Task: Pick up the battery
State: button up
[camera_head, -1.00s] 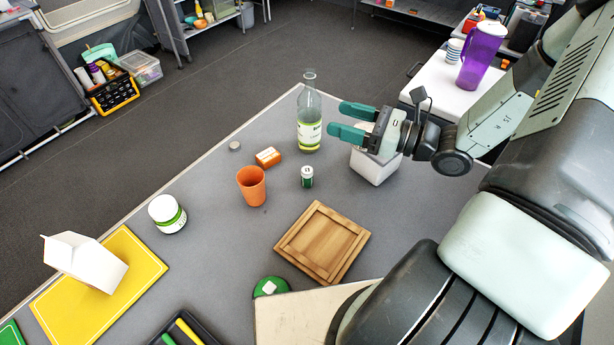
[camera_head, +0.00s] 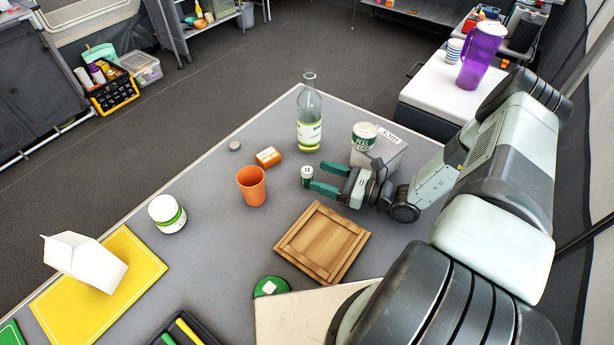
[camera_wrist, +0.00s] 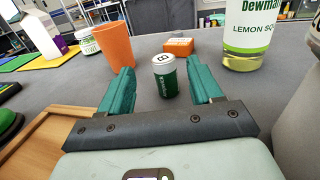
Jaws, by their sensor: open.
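The battery is a small upright cylinder, green with a white top (camera_head: 307,173), standing on the grey table. In the wrist view the battery (camera_wrist: 165,82) shows centred between the fingers. My gripper (camera_head: 318,177) is open and empty, low over the table, its green fingertips pointing left toward the battery. One fingertip is on the far side and one on the near side of it. In the wrist view my gripper (camera_wrist: 160,70) shows a gap between each finger and the battery. I cannot tell how far the battery lies inside the jaws.
An orange cup (camera_head: 252,187) and an orange box (camera_head: 268,157) stand left of the battery. A glass bottle (camera_head: 309,120) stands behind it. A wooden tray (camera_head: 322,206) lies in front. Left of the cup stands a white jar (camera_head: 167,213).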

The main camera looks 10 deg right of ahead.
jog(key=x, duration=0.7)
jog(key=shift+w, duration=0.3)
jog(key=shift+c, duration=0.4)
jog(key=c, duration=1)
jog(key=shift+c, duration=0.2)
